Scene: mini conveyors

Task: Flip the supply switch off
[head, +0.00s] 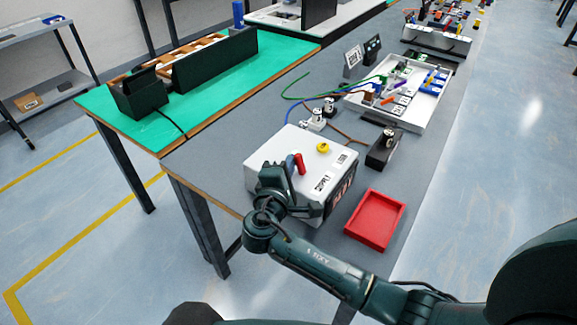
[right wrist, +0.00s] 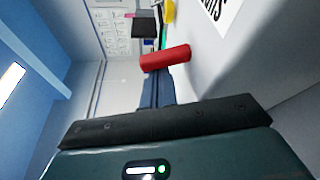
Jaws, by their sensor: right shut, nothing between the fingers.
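The supply box (head: 268,152) is a light grey-white case on the near part of the grey table. A red switch lever (head: 300,164) stands up from its top face, and a yellow knob (head: 323,147) sits behind it. My right gripper (head: 290,165) is shut and empty over the box top, its bluish tips just left of the red lever. In the right wrist view the red lever (right wrist: 165,58) lies just beyond the shut fingers (right wrist: 157,88); I cannot tell if they touch. My left gripper is not in view.
A red tray (head: 375,220) lies right of the box. A dark block (head: 383,150) and white terminals (head: 316,122) with green, blue and brown wires stand behind. A white parts tray (head: 400,105) is farther back. A green-topped table (head: 130,122) stands left.

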